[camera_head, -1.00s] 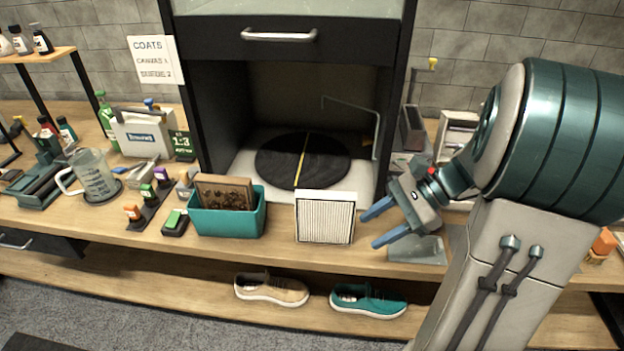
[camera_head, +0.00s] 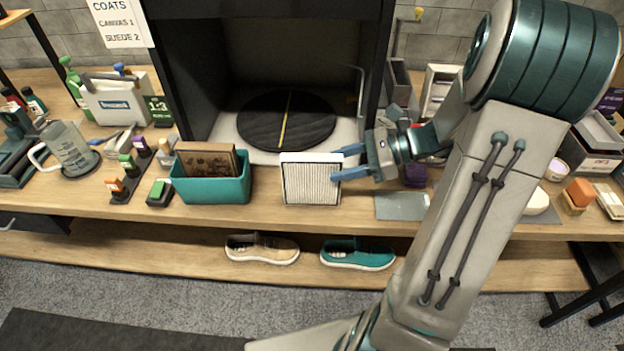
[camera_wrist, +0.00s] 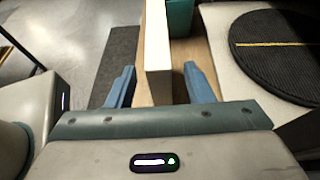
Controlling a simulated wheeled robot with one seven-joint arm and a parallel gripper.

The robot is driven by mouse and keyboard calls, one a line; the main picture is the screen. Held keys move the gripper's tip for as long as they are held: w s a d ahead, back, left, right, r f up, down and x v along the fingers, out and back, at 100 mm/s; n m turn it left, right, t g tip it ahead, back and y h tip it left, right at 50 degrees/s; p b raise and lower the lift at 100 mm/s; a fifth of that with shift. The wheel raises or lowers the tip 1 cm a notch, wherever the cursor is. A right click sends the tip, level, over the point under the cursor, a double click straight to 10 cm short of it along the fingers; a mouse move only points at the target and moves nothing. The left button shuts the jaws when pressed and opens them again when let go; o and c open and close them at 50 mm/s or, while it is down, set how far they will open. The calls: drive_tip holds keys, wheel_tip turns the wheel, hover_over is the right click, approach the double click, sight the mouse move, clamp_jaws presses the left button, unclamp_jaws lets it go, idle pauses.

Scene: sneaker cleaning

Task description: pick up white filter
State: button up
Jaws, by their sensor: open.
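The white filter (camera_head: 311,181), a square panel with a pleated face and white frame, stands upright on the bench in front of the dark cabinet. In the wrist view its white edge (camera_wrist: 157,50) runs between the two blue fingers. My gripper (camera_head: 340,162) is open at the filter's right side, with one finger toward the front and one toward the back. In the wrist view my gripper (camera_wrist: 160,88) straddles the near end of the filter, with gaps visible on both sides.
A teal bin (camera_head: 212,188) with a dirty brown filter (camera_head: 207,160) in it stands just left of the white filter. A black round turntable (camera_head: 286,121) lies behind in the cabinet. A grey plate (camera_head: 402,206) lies to the right. Two shoes sit on the shelf below.

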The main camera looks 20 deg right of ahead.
sight(322, 168)
drive_tip(key=x, duration=0.5)
drive_tip(key=shift+r, duration=0.1)
clamp_jaws()
